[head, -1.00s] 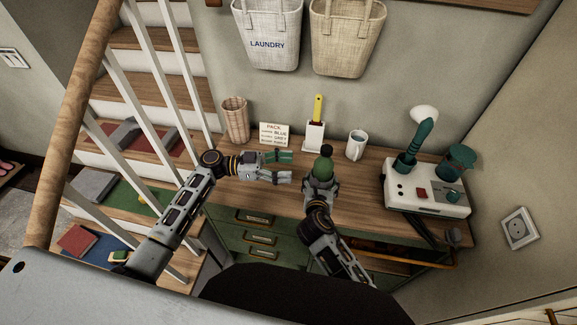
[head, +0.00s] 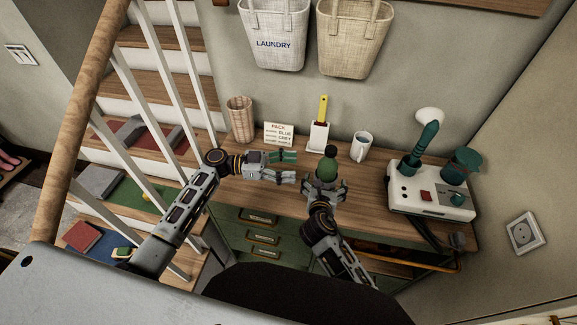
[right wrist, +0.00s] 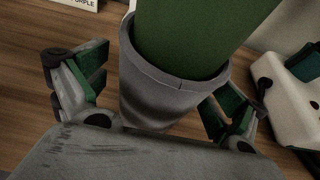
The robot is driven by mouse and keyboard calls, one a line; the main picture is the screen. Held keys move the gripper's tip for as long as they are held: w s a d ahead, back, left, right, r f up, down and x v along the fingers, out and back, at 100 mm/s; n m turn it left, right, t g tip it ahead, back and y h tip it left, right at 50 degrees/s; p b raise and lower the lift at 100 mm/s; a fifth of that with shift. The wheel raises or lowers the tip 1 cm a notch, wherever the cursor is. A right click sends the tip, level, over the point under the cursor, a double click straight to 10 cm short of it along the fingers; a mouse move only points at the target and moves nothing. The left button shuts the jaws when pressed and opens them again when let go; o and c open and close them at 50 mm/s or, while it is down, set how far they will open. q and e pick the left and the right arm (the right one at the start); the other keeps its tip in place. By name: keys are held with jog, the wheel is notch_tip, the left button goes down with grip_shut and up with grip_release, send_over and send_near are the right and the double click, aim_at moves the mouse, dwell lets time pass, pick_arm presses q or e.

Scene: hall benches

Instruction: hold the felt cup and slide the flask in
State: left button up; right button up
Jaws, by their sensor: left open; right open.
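The green flask (head: 327,168) with its dark round cap stands upright on the wooden bench top. In the right wrist view the flask (right wrist: 195,32) sits inside the grey felt cup (right wrist: 165,92), with its upper part standing out above the rim. In the head view my right gripper mostly hides the cup. My right gripper (head: 325,188) is open, with one finger on each side of the cup and gaps showing between them. My left gripper (head: 296,167) is open and empty, just left of the flask, its fingers pointing towards it.
A wicker holder (head: 241,120), a sign (head: 279,133), a yellow-handled brush in a white stand (head: 318,136) and a white mug (head: 361,146) line the back. A white machine (head: 430,192) with green parts stands right. Stair railings are left.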

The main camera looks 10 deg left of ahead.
jog(key=v, duration=1.2)
jog(key=shift+w, duration=0.1)
dwell(0.5)
